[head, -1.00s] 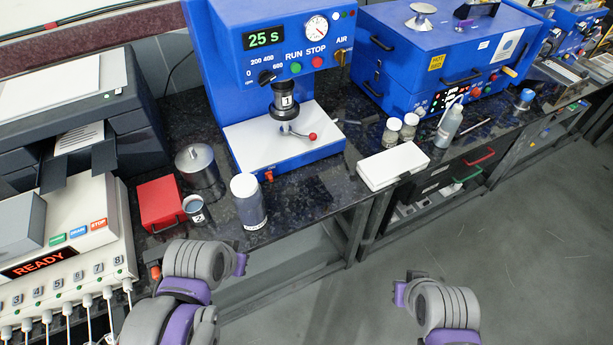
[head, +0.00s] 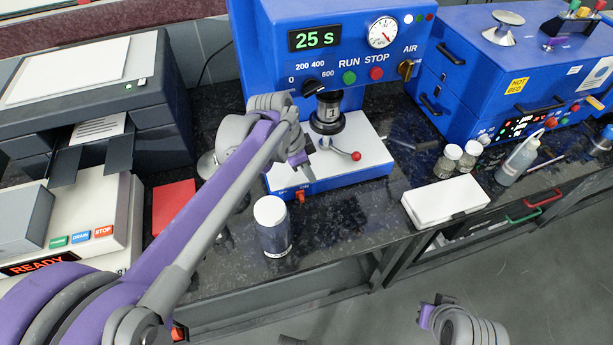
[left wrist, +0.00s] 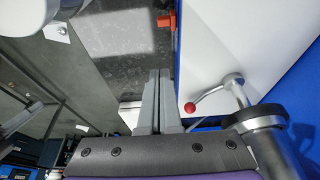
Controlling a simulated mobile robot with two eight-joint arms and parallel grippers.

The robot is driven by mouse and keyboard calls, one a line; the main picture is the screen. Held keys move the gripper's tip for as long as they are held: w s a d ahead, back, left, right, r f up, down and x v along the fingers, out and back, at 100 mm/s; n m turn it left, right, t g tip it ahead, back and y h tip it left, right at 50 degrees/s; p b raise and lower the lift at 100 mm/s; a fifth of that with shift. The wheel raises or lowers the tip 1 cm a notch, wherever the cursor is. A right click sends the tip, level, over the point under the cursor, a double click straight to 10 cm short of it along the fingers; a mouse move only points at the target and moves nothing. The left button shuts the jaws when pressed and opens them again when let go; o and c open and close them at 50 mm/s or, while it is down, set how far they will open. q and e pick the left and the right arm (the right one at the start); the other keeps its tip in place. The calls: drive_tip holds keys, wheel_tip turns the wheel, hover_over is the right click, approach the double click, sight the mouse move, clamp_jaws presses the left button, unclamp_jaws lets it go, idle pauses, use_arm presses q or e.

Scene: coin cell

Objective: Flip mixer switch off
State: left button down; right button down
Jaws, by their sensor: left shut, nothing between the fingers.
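The mixer (head: 262,65) is the blue machine with a green "25 S" display and a white base plate. A small orange-red switch (head: 300,196) sits on the front face of its base; its lever position is too small to tell. The switch also shows at the top of the left wrist view (left wrist: 166,21). My left gripper (head: 306,170) is over the front part of the white plate, above and behind the switch. Its fingers (left wrist: 158,100) are shut and empty, apart from the switch. My right gripper (head: 428,315) is low at the bottom right, away from the bench; its jaws are unclear.
A red-knobbed lever (head: 355,156) and a dark cup holder (head: 327,118) are close right of my left gripper. A white-capped jar (head: 272,226) stands in front of the mixer. A red box (head: 172,203) is to the left. A white case (head: 445,202) lies to the right.

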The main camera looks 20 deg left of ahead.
sight(301, 197)
use_arm(q)
drive_tip(key=x, duration=0.5)
drive_tip(key=b+x, duration=0.1)
drive_tip(key=x, duration=0.4)
drive_tip(key=shift+w+f, duration=0.15)
drive_tip(key=shift+w, duration=0.1)
drive_tip(key=shift+s+a, duration=0.35)
drive_tip(key=shift+a, duration=0.25)
drive_tip(key=shift+s+a, duration=0.35)
drive_tip(key=shift+a, duration=0.2)
drive_tip(key=shift+s+a, duration=0.45)
drive_tip(key=shift+a, duration=0.1)
use_arm(e)
drive_tip(key=shift+w+f, duration=0.2)
drive_tip(key=shift+f, duration=0.2)
use_arm(q)
drive_tip(key=shift+a, duration=0.1)
drive_tip(key=s+a, duration=0.2)
drive_tip(key=a, duration=0.1)
drive_tip(key=shift+d, duration=0.2)
